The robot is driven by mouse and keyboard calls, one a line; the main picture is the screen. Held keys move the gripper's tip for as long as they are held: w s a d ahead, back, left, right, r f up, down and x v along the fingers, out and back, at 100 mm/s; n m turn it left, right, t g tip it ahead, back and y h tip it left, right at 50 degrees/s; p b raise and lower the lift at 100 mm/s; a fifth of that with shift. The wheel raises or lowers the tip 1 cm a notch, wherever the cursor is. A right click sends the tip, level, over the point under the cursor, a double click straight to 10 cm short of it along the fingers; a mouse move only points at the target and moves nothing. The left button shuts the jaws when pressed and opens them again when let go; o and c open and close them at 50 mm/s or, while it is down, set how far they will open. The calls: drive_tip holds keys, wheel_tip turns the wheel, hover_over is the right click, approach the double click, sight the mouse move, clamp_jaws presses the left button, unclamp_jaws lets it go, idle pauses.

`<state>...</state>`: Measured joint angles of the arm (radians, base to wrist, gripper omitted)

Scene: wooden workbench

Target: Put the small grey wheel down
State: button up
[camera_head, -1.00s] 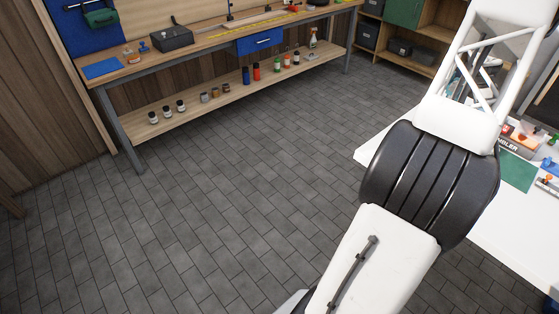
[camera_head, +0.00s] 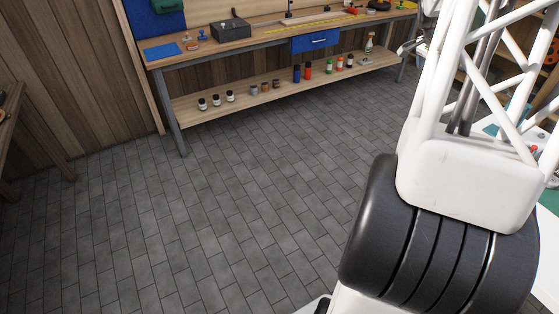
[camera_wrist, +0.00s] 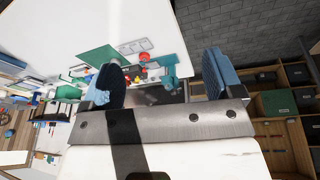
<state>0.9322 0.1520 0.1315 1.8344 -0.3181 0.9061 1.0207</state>
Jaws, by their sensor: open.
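My gripper (camera_wrist: 163,76) shows in the wrist view, with its two blue-padded fingers spread wide apart. I make out nothing held between the pads. I cannot pick out the small grey wheel in either current view. Small grey and dark shapes show beyond the fingers, but they are too small to tell apart. In the head view my arm fills the right side, and I cannot make out my gripper there.
A white table (camera_wrist: 205,22) with a green mat (camera_wrist: 97,57) and cluttered small items lies beyond my gripper. A wooden workbench (camera_head: 270,34) stands at the back, with a dark box (camera_head: 230,31) on top and several bottles on its lower shelf. The tiled floor before it is clear.

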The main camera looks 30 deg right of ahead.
drive_tip(key=w+a+r+n+t, duration=0.1)
drive_tip(key=a+r+n, duration=0.15)
drive_tip(key=a, duration=0.95)
drive_tip(key=w+a+r+n+t, duration=0.15)
drive_tip(key=a+n, duration=0.25)
drive_tip(key=a, duration=0.9)
drive_tip(key=w+a+r+n, duration=0.2)
drive_tip(key=a+r+n, duration=0.1)
drive_tip(key=a, duration=0.9)
drive_tip(key=s+a+f+n+y, duration=0.1)
drive_tip(key=s+a+n, duration=0.2)
drive_tip(key=s+a, duration=0.3)
drive_tip(key=s+a+f+n+t+y, duration=0.1)
drive_tip(key=s+a+n, duration=0.3)
drive_tip(key=a, duration=0.8)
drive_tip(key=s+a+f+n+y, duration=0.1)
drive_tip(key=s+a+f+n, duration=0.1)
drive_tip(key=s+a, duration=0.5)
drive_tip(key=shift+s+a+f+n, duration=0.35)
drive_tip(key=shift+a+n, duration=0.4)
drive_tip(key=shift+a, duration=0.5)
drive_tip(key=shift+t, duration=0.25)
